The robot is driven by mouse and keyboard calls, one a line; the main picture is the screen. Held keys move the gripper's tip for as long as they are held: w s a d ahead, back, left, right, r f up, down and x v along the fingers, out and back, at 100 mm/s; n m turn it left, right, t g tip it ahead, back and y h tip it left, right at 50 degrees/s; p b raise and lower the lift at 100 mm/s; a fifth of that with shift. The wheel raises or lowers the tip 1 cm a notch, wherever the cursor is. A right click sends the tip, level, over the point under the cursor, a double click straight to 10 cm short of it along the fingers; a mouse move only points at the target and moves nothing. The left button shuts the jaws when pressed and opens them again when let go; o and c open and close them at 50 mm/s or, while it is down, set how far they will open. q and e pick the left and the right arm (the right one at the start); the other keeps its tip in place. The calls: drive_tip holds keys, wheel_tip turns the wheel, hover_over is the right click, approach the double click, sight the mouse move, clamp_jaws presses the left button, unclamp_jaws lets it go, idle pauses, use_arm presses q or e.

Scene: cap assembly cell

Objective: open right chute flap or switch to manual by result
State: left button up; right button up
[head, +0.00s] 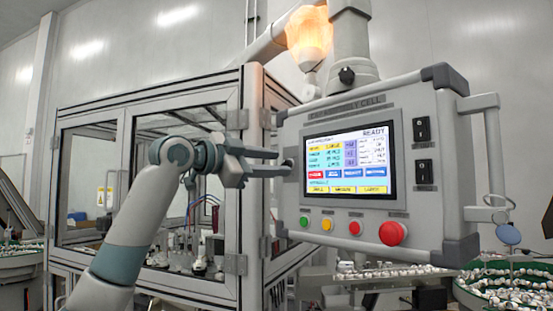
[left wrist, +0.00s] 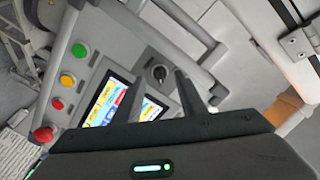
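The grey control panel (head: 285,215) hangs in the middle of the head view, its screen (head: 350,160) lit and reading READY. A black round selector knob sits on the panel's left side; it shows in the left wrist view (left wrist: 158,73). My left gripper (head: 283,162) is at the panel's left edge with its two fingers apart. In the left wrist view the fingers point at the knob, one on either side; I cannot tell whether they touch it. My right gripper is not in view. I cannot make out a right chute flap.
A framed machine enclosure (head: 140,200) with clear panes stands behind my left arm. Green, yellow and red buttons (head: 392,233) line the panel's lower front. A feeder bowl (head: 510,285) with many small parts is at lower right. An amber lamp (head: 309,38) glows above.

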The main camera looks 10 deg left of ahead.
use_arm(q)
drive_tip(key=shift+w+d, duration=0.35)
drive_tip(key=shift+w, duration=0.15)
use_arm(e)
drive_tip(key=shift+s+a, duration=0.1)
use_arm(q)
drive_tip(key=shift+c, duration=0.4)
clamp_jaws()
